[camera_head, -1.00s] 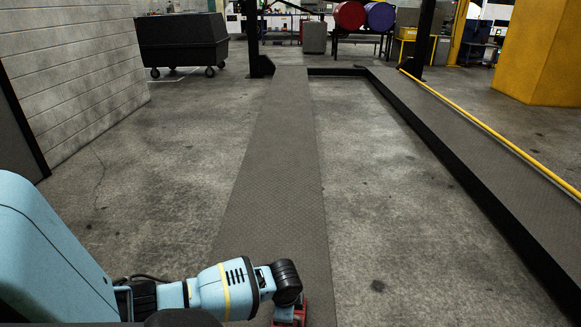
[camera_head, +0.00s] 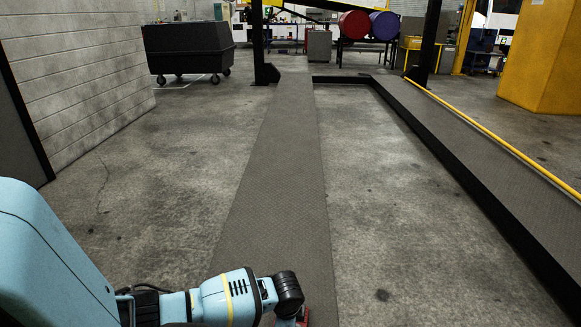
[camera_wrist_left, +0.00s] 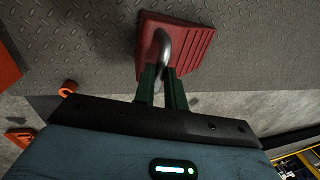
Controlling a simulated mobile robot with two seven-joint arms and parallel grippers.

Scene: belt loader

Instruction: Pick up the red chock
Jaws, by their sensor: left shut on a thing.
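The red chock (camera_wrist_left: 190,48) is a ribbed block with a bent metal handle (camera_wrist_left: 163,45), in the left wrist view at top centre. My left gripper (camera_wrist_left: 163,80) is shut on that handle, its two dark green fingers on either side of it. The chock is over the grey tread plate; I cannot tell whether it still touches it. In the head view only a bit of the red chock (camera_head: 304,315) shows at the bottom edge, beside my left wrist; the fingers are hidden there. My right gripper is not in view.
The long tread-plate track (camera_head: 285,170) runs ahead, with bare concrete on both sides. A raised right track with a yellow rail (camera_head: 500,140) bounds the right. A black cart (camera_head: 188,48) stands by the white wall. Orange pieces (camera_wrist_left: 18,138) lie left in the wrist view.

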